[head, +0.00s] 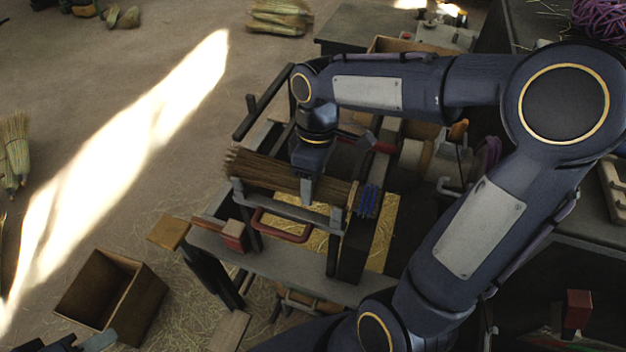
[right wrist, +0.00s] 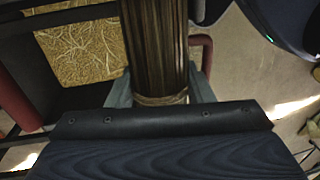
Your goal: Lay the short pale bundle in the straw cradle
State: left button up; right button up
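My right gripper (head: 308,188) reaches down over a brown bristle bundle (head: 262,170) at the bench. Its fingers lie close against both sides of the bundle, which also shows in the right wrist view (right wrist: 157,45). Blue bristles (head: 368,202) show at the bundle's right end. This bundle looks dark, not pale. Pale straw bundles lie on the floor at the top (head: 280,16) and at the left edge (head: 15,150). A straw-lined bed (head: 382,232) is under the bundle's right end; straw shows in the right wrist view (right wrist: 85,50). My left gripper (head: 92,343) is cut off at the bottom edge.
A grey bench frame (head: 290,280) with upright posts and a red handle (head: 282,228) surrounds the bundle. An open wooden box (head: 112,295) stands on the floor at the lower left. My right arm hides much of the bench's right side. The left floor is mostly clear.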

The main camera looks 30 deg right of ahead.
jog(key=o, duration=0.5)
notch_tip(320, 180, up, 8)
jog(key=d, duration=0.1)
jog(key=shift+w+f, duration=0.15)
jog(key=shift+w, duration=0.3)
